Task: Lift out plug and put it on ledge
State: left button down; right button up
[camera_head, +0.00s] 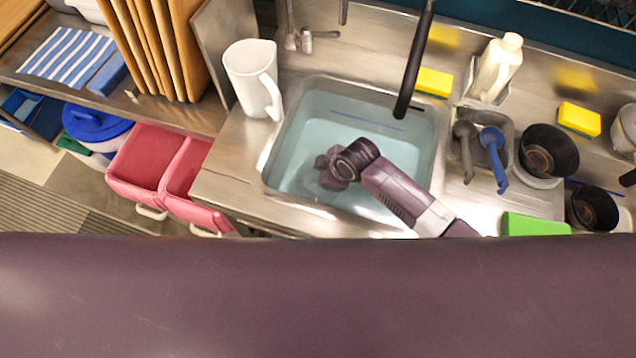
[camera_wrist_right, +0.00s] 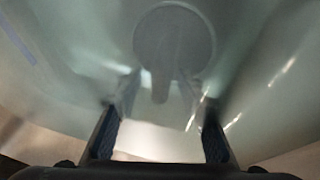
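The plug (camera_wrist_right: 175,42) is a grey round disc with a short tab at the sink bottom in the right wrist view. It looks to be under water. In the head view it does not show; my right arm covers part of the sink. My right gripper (camera_head: 328,172) is over the water-filled sink (camera_head: 300,115), towards its lower middle. In the right wrist view the right gripper (camera_wrist_right: 159,108) is open and empty, its fingers apart on either side below the plug's tab. The steel ledge (camera_head: 385,50) runs behind the sink. My left gripper is not in view.
A white jug (camera_head: 250,75) stands left of the sink. A black faucet spout (camera_head: 413,65) reaches over the basin. Right are a tray with grey and blue scoops (camera_head: 493,150), a white bottle (camera_head: 497,65), yellow sponges (camera_head: 434,82) and dark bowls (camera_head: 548,150).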

jog(key=shift+c, duration=0.6)
grip_shut()
jog(key=shift+r, duration=0.2)
notch_tip(320, 180, up, 28)
jog(key=p, duration=0.7)
jog(key=shift+f, duration=0.15)
